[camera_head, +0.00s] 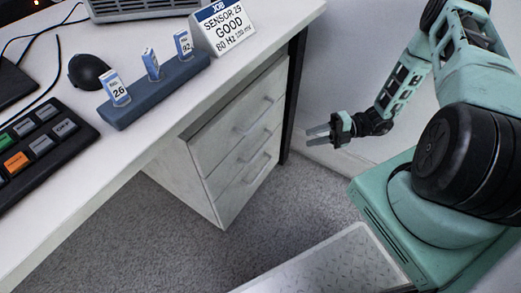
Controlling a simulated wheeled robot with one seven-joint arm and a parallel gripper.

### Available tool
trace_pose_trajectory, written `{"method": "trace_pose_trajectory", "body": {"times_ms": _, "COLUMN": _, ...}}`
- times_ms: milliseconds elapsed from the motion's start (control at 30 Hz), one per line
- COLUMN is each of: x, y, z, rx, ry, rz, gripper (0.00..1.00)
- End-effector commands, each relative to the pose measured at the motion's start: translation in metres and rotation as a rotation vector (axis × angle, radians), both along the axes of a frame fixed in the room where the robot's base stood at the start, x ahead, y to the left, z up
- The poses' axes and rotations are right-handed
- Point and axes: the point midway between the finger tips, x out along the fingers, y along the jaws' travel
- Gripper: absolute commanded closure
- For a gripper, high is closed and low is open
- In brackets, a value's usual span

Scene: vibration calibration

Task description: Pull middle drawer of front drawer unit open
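A white drawer unit (215,178) stands under the desk, with three drawers stacked on its front, each with a bar handle. The middle drawer (236,160) looks shut, and its handle (257,145) shows between the upper handle (255,116) and the lower handle (257,167). My gripper (318,132) is to the right of the drawer fronts, apart from the handles, with its fingers pointing left toward them. The two fingers show a gap between them and hold nothing.
A dark desk leg (293,90) stands close beside the drawers. Grey carpet (270,215) lies clear before the unit.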

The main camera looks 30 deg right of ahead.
Motion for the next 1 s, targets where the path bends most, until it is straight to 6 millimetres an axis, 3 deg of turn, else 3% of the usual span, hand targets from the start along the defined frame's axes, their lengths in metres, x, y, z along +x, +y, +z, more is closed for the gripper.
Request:
{"method": "trace_pose_trajectory", "body": {"times_ms": 167, "x": 0.004, "y": 0.02, "z": -0.004, "rx": 0.003, "ry": 0.003, "rz": 0.002, "gripper": 0.68}}
{"method": "trace_pose_trajectory", "body": {"times_ms": 700, "x": 0.031, "y": 0.126, "z": -0.021, "rx": 0.001, "ry": 0.0, "rz": 0.006, "gripper": 0.68}}
{"method": "trace_pose_trajectory", "body": {"times_ms": 1000, "x": 0.041, "y": 0.161, "z": -0.025, "rx": -0.002, "ry": -0.001, "rz": 0.004, "gripper": 0.68}}
